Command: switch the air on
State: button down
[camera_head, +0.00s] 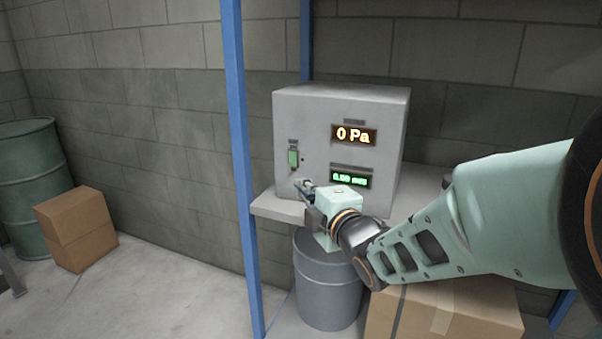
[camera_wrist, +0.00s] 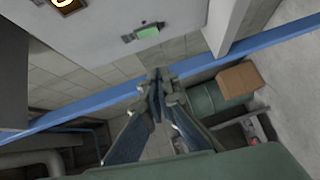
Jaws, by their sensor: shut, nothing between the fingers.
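A grey control box (camera_head: 318,115) stands on a shelf. Its upper display (camera_head: 354,135) reads 0 Pa in orange, and a lower green display (camera_head: 349,180) shows a reading I cannot make out for certain. A small green switch (camera_head: 293,159) is on the left of its front face; it also shows in the wrist view (camera_wrist: 148,32). My gripper (camera_head: 300,183) is shut and empty, just below the switch and in front of the box. In the wrist view its fingertips (camera_wrist: 160,78) are together, apart from the switch. I cannot tell whether they touch the box.
A blue rack post (camera_head: 238,150) stands left of the box. The grey shelf (camera_head: 275,206) runs under it. A grey bin (camera_head: 325,285) and a cardboard box (camera_head: 440,310) are below.

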send_near(289, 164)
jog(key=a+x, duration=0.1)
jog(key=x, duration=0.4)
jog(key=shift+w+d, duration=0.2)
jog(key=shift+w, duration=0.2)
dwell(0.4)
jog(key=b, duration=0.3)
jog(key=shift+w+f, duration=0.2)
jog(key=shift+f, duration=0.15)
jog(key=shift+r+p, duration=0.3)
jog(key=shift+r, duration=0.05)
